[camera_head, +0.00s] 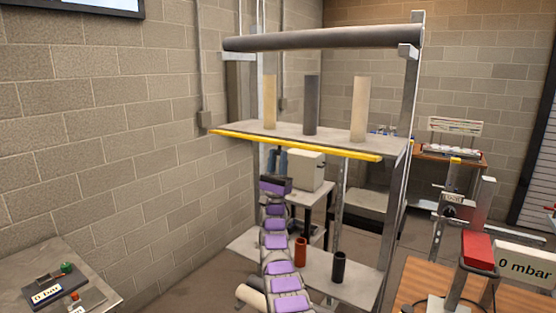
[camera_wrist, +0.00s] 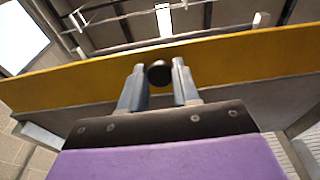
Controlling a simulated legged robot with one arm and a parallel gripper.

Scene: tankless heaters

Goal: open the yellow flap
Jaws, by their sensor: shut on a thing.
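The yellow flap (camera_head: 330,150) is a long, narrow strip along the front edge of the upper grey shelf. In the wrist view, the yellow flap (camera_wrist: 245,53) is a wide band across the picture, with a round black knob (camera_wrist: 159,74) in front of it. My gripper (camera_head: 277,151) is just below the flap, left of its middle, with its fingers pointing up. In the wrist view, my gripper (camera_wrist: 158,78) has one blue-grey finger on each side of the knob and is shut on it. The flap hangs along the shelf edge; its hinge is not visible.
Three upright cylinders, including a dark one (camera_head: 311,105), stand on the upper shelf. A long dark roll (camera_head: 325,38) lies across the rack top. Red and black cylinders stand on the lower shelf (camera_head: 357,290). A block wall (camera_head: 100,130) is left; a wooden bench (camera_head: 415,285) is right.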

